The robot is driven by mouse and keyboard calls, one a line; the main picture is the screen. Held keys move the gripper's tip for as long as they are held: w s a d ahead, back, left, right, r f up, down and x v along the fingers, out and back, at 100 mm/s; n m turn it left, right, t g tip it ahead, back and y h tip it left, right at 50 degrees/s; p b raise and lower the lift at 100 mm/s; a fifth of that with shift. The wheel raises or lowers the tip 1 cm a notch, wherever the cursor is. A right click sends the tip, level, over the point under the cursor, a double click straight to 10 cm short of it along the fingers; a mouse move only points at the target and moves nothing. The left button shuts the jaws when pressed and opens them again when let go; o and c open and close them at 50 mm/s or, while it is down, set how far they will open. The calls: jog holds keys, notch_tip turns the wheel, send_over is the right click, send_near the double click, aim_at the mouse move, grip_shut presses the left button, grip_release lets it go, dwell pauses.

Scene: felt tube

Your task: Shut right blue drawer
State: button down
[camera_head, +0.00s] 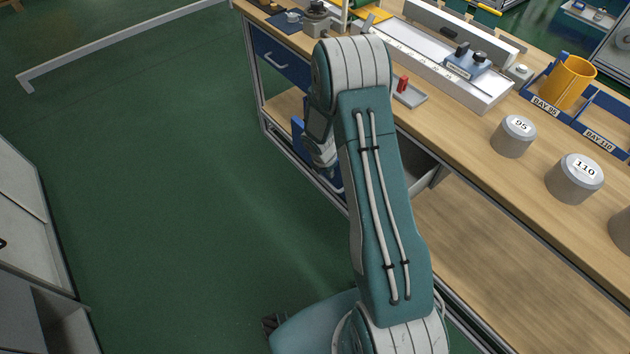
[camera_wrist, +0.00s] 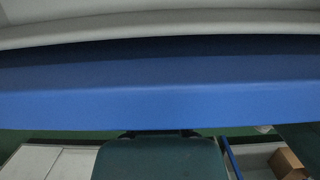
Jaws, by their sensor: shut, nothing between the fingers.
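The right blue drawer (camera_head: 334,185) sits under the bench and stands partly pulled out. Its pale inner wall (camera_head: 424,168) shows to the right of my arm, and my arm hides much of the rest. In the wrist view, a blue panel (camera_wrist: 160,98) runs across the whole width, very close, below a pale edge. My gripper (camera_head: 324,155) is at the drawer's front end, shut and empty. Its fingertips are largely hidden in the head view, so I cannot tell whether they touch the drawer.
The left blue drawer (camera_head: 280,58) is shut. The green floor (camera_head: 180,200) left of the bench is clear.

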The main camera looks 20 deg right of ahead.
jog(key=w+d, duration=0.1)
jog(key=d, duration=0.3)
jog(key=w+d, duration=0.1)
jog(key=d, duration=0.3)
jog(key=w+d, duration=0.2)
jog(key=d, duration=0.2)
